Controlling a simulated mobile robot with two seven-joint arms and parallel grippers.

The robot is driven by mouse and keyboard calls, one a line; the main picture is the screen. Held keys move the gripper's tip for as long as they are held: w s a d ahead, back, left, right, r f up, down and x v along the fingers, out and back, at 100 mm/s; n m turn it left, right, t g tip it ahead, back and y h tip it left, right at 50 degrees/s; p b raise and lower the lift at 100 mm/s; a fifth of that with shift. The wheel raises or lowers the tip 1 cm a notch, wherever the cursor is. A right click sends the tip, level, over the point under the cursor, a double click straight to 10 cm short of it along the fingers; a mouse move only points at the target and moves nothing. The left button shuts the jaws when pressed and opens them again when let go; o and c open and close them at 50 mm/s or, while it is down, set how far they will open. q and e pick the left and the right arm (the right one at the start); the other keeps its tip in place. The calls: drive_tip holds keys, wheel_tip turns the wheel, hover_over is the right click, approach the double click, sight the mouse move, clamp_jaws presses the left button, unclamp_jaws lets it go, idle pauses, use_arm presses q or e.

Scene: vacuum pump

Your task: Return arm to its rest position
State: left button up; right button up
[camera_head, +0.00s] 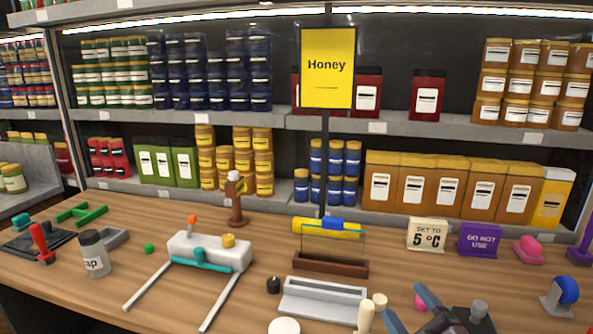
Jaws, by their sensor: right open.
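My right gripper (411,309) shows at the bottom edge, right of centre, as two blue-grey fingers spread apart with nothing held between them. The rest of it and its arm are mostly cut off by the frame. My left gripper is not in view. A white pump-like device (209,251) stands left of centre on the counter, with an orange-topped post, a yellow knob, a teal handle and two long grey bars reaching toward me. My right gripper is well apart from it, to its right and nearer to me.
Close by my right gripper are a small pink item (420,302), cream pegs (366,316) and a grey tray (323,299). A "5 °C" sign (427,235) and a purple sign (479,240) stand behind. A grey-lidded jar (94,254) is at left. Stocked shelves (400,125) close off the back.

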drive_tip(key=s+d+f+m+g+h, duration=0.3)
drive_tip(key=d+f+m+h, duration=0.4)
drive_tip(key=m+h, duration=0.15)
drive_tip(key=s+d+f+m+g, duration=0.1)
drive_tip(key=s+f+m+g, duration=0.2)
drive_tip(key=s+f+g, duration=0.5)
drive_tip(key=s+d+f+m+g, duration=0.1)
drive_tip(key=s+f+m+g, duration=0.3)
drive_tip(key=s, duration=0.8)
drive_tip(key=w+f+n+t, duration=0.1)
drive_tip(key=w+f+t, duration=0.6)
drive_tip(key=f, duration=0.4)
drive_tip(key=shift+f+y, duration=0.15)
drive_tip(key=shift+y, duration=0.2)
